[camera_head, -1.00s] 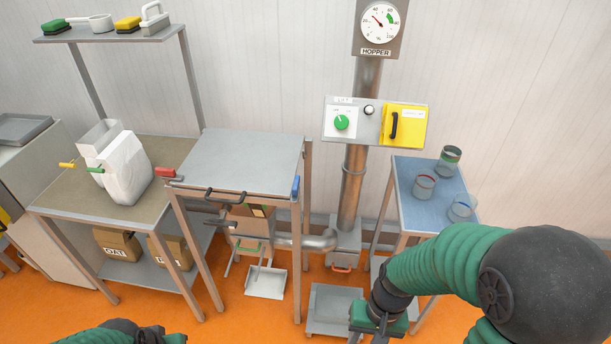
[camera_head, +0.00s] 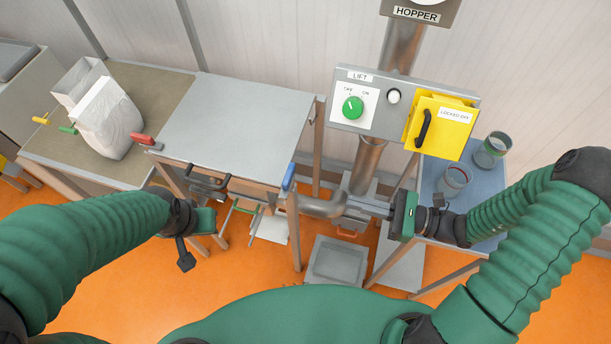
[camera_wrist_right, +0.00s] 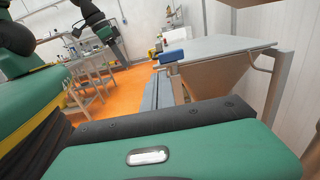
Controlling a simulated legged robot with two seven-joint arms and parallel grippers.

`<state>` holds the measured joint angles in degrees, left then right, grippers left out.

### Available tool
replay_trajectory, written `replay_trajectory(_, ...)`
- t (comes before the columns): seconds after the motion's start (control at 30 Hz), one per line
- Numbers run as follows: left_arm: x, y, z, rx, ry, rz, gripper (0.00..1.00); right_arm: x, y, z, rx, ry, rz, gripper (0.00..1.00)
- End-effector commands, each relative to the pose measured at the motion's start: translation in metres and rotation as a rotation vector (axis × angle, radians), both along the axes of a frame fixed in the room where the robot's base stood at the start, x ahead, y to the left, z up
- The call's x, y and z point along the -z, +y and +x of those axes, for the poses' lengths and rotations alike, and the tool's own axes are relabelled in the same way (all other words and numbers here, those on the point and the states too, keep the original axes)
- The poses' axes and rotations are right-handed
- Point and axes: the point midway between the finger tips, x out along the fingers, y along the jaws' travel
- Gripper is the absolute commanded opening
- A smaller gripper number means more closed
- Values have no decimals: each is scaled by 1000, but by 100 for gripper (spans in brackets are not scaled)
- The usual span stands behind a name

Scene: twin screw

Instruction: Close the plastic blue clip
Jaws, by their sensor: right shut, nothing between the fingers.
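The blue clip (camera_head: 289,177) is on the right front corner of the grey-topped hopper stand (camera_head: 245,120), its long side running along the edge. It also shows in the right wrist view (camera_wrist_right: 174,57), beyond the fingertips. I cannot tell from the pictures whether the clip is open or closed. My right gripper (camera_head: 352,204) is shut and empty, its fingers pointing left toward the clip with a gap between. In the right wrist view its fingers (camera_wrist_right: 163,82) point up toward the clip. My left gripper (camera_head: 195,235) is in front of the stand; its fingers are unclear.
A white bag (camera_head: 108,118) stands on the left table. A control panel with a yellow box (camera_head: 440,125) is behind my right gripper. Glass jars (camera_head: 454,182) stand on the blue-topped table at right.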

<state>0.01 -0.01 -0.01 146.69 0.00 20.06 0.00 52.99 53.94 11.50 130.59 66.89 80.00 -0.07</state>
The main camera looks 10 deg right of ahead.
Motion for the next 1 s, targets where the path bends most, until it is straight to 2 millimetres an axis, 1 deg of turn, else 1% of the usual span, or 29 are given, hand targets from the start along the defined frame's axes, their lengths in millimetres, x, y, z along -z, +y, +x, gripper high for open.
replay_trajectory(0.17,0,0,0,0,0,0,0,2,-2,2,-2,2,1,0)
replay_trajectory(0.27,-1,0,0,0,0,0,0,1,2,5,-3,1,2,0)
replay_trajectory(0.37,-4,0,0,0,0,0,0,1,17,10,-6,1,2,0)
replay_trajectory(0.7,-13,0,0,0,0,0,0,0,87,37,-9,2,0,0)
replay_trajectory(0.8,-16,0,0,0,0,0,0,0,104,44,-8,3,0,0)
replay_trajectory(0.9,-18,0,0,0,0,0,0,0,116,50,-7,1,-1,0)
replay_trajectory(1.0,-19,0,0,0,0,0,0,1,124,53,-5,1,0,0)
